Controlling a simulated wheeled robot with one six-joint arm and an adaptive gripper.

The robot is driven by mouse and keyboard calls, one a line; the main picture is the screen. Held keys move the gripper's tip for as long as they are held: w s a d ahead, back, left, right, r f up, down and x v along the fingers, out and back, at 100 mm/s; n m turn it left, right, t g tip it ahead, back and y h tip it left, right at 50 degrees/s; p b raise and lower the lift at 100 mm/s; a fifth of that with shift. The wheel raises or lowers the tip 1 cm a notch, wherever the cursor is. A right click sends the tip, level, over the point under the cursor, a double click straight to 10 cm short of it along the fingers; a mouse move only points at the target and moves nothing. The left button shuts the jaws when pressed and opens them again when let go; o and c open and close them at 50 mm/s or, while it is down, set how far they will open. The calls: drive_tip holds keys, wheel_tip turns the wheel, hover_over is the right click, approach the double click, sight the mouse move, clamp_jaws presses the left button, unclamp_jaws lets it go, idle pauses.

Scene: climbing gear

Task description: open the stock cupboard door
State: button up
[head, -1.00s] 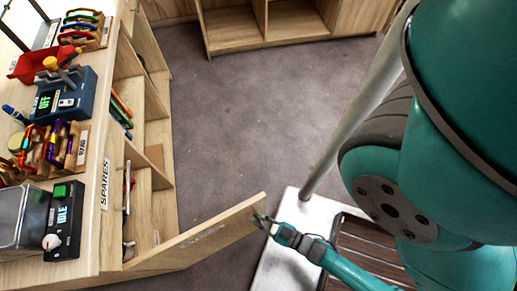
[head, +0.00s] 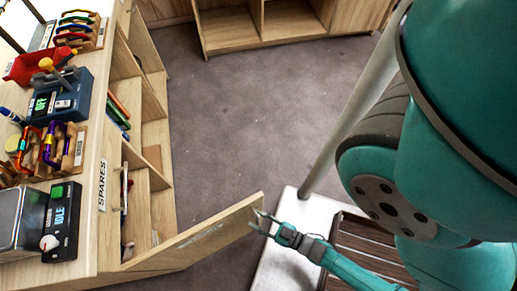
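The cupboard door (head: 185,245) is a light wood panel with a small label too blurred to read. It stands swung well out from the cupboard (head: 108,215) at the lower left, its free edge toward my base. The shelves behind it show. My gripper (head: 259,222) is at the door's free edge, with its fingers apart. Nothing shows held between them; whether a finger touches the door I cannot tell.
The cupboard's top carries a dark box reading OFF (head: 62,97), a black unit reading IDLE (head: 61,222), a red tray (head: 25,68) and racks of carabiners. Grey floor (head: 240,120) is clear ahead. Another wooden shelf unit (head: 240,40) stands beyond.

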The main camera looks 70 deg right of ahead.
drive_tip(key=s+a, duration=0.1)
drive_tip(key=s, duration=1)
drive_tip(key=shift+s+a, duration=0.35)
